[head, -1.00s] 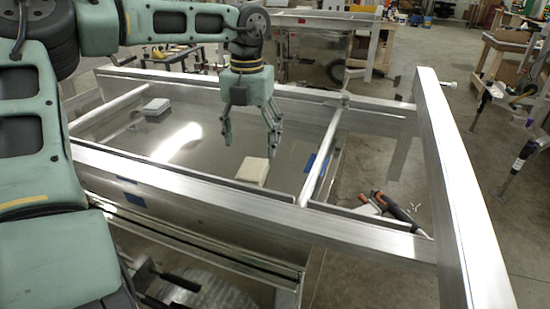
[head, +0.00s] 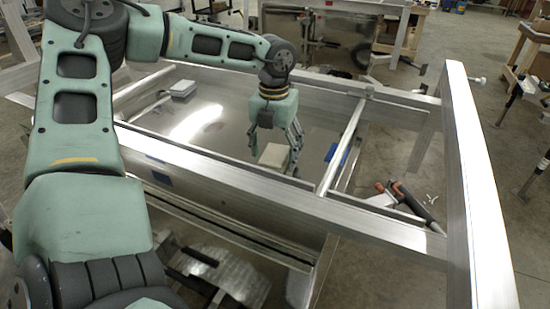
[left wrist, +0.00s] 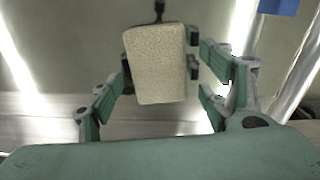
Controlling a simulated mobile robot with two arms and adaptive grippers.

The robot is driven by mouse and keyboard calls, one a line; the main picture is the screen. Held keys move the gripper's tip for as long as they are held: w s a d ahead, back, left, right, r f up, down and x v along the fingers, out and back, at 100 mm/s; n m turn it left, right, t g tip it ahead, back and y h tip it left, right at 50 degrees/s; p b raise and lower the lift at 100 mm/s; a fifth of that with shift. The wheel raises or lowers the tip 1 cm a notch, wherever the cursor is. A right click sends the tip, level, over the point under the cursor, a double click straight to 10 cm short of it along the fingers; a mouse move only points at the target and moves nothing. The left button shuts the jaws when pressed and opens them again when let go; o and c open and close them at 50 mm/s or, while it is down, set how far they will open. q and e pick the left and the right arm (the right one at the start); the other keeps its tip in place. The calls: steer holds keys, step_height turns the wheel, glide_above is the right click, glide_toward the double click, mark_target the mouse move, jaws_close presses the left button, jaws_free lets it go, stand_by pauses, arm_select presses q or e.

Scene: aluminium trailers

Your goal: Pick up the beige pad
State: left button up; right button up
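The beige pad (head: 274,156) is a light block in the bay of the aluminium frame, left of the crossbar. My left gripper (head: 275,158) points down over it with one finger at each side. In the left wrist view the pad (left wrist: 157,65) fills most of the gap between the fingers (left wrist: 160,70). The fingers look open and very close to its sides; I cannot tell whether they touch. The pad's underside is hidden. My right gripper is not in view.
The trailer's side rail (head: 290,200) lies in front of the bay and a crossbar (head: 342,147) to its right. A grey block (head: 182,89) sits in the bay's far left. A blue item (head: 338,150) is near the crossbar. A dark tool with orange (head: 412,200) lies right.

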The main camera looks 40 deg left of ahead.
mark_target(276, 158)
arm_select(q)
steer(key=c, duration=1)
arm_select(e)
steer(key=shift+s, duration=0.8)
arm_select(q)
steer(key=shift+r, duration=0.1)
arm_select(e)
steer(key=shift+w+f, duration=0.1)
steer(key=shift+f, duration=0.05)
arm_select(q)
steer(key=shift+w+r, duration=0.1)
steer(key=shift+r, duration=0.15)
steer(key=r+b, duration=0.2)
steer(key=r, duration=0.1)
steer(key=shift+d+r, duration=0.3)
steer(key=shift+d, duration=0.1)
steer(key=s+d+r+b, duration=0.3)
steer(key=d+r, duration=0.3)
steer(key=d, duration=0.4)
steer(key=shift+s+d+r+b, duration=0.15)
steer(key=shift+s+r+b, duration=0.2)
steer(key=shift+s, duration=0.2)
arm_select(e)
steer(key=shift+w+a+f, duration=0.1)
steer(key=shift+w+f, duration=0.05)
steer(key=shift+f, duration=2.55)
